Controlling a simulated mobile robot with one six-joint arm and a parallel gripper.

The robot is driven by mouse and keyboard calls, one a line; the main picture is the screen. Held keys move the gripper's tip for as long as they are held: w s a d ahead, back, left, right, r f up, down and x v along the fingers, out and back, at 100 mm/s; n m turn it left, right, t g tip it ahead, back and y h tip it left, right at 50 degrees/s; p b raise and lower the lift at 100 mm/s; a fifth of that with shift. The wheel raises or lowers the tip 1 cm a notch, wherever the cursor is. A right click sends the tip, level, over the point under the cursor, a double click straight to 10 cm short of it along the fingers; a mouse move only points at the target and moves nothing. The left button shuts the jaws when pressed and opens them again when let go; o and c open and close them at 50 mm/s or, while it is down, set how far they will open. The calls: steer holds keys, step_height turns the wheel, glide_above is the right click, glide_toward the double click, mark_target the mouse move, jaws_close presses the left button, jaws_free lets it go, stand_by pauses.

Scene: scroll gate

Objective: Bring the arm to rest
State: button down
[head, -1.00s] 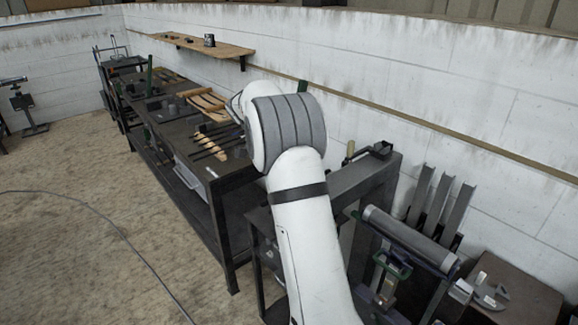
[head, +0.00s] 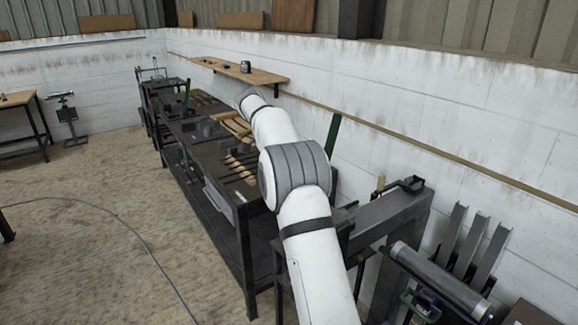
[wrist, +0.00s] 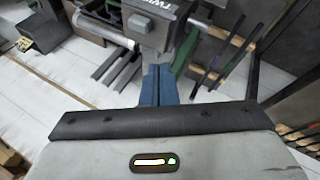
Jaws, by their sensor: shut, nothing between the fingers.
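My gripper (wrist: 160,85) shows in the wrist view as two blue fingers, side by side and touching, with nothing between them. It is clear of any surface as far as I can tell. In the head view my white arm rises from the bottom, bends at a grey joint and reaches back over the bench; my gripper is hidden there.
A dark workbench (head: 243,212) with tools stands beside and behind my arm. A wooden shelf (head: 240,70) is on the white wall. A steel cylinder (head: 440,279) and upright metal angles (head: 468,243) are at lower right. Open floor (head: 90,235) lies left.

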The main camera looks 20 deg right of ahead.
steer(key=s+a+r+n+t+y, duration=0.2)
steer(key=s+a+r+n, duration=0.25)
steer(key=s, duration=0.45)
steer(key=s+a+f+n+t+y, duration=0.1)
steer(key=s+a+f+n, duration=0.1)
steer(key=s, duration=0.7)
steer(key=s+a+f+n+t+y+b, duration=0.1)
steer(key=s+a+f+n+t, duration=0.1)
steer(key=s, duration=0.7)
steer(key=s+a+f+n+t+y+b, duration=0.1)
steer(key=s+a+f+n, duration=0.2)
steer(key=s, duration=0.7)
step_height(320, 180, down, 4)
steer(key=shift+a+t+y, duration=0.3)
steer(key=shift+a, duration=0.85)
steer(key=shift+n, duration=0.25)
